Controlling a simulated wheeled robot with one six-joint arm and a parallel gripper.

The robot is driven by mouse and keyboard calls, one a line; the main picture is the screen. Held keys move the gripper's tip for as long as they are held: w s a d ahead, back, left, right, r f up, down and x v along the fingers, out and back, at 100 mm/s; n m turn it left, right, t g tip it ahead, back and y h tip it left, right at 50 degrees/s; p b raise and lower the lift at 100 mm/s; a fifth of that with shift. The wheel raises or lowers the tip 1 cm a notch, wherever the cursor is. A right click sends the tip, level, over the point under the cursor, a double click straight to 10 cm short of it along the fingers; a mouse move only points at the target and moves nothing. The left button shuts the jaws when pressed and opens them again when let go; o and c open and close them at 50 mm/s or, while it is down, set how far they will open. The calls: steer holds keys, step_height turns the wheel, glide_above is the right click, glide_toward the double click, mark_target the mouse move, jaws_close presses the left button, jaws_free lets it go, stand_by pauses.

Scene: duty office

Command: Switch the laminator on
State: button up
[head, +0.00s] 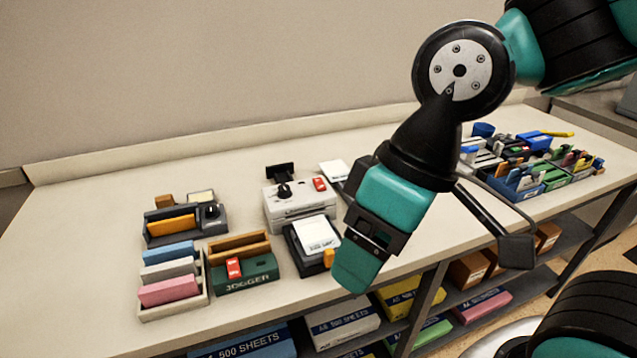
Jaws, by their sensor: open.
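The likely laminator is a white box-shaped machine (299,205) on the bench, with a black knob on top, a black upright part behind it and a slot along its front. A red switch (320,184) sits at the right of its top; I cannot tell its position. My gripper (355,268) is open and points down, to the right of and nearer than the machine in the head view. It appears apart from the machine, and nothing shows between its jaws. My arm hides the bench just right of the machine.
A green jogger (245,277) with its own red switch stands front left. A black tray with white sheets (316,235) lies in front of the machine. Paper racks (170,283) and a grey device (185,226) stand left. Several stationery trays (530,180) fill the right end.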

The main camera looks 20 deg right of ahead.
jaws_close()
stand_by(1.4)
